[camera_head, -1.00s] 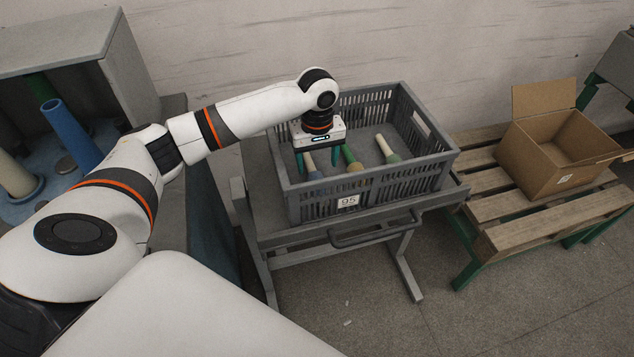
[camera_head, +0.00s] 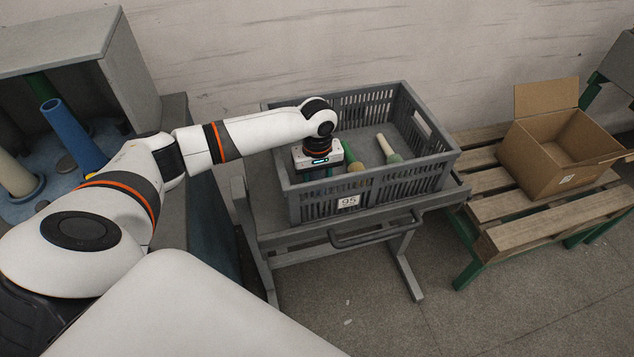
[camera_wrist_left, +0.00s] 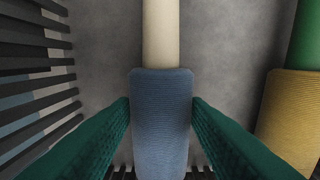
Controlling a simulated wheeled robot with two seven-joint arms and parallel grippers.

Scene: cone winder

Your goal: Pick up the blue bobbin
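The blue bobbin (camera_wrist_left: 161,120) has a pale bare tube end and blue yarn. It lies in the grey crate (camera_head: 306,205), in the middle of the left wrist view. My left gripper (camera_wrist_left: 161,103) points down into the crate, its green fingers along both sides of the blue yarn. They look closed against it, with almost no gap. In the head view my left gripper's body (camera_head: 318,156) hides the bobbin. My right gripper is in neither view.
A yellow bobbin with a green tube (camera_head: 355,166) lies just right, close to my right-hand finger. A cardboard box (camera_head: 545,165) stands on a pallet at right.

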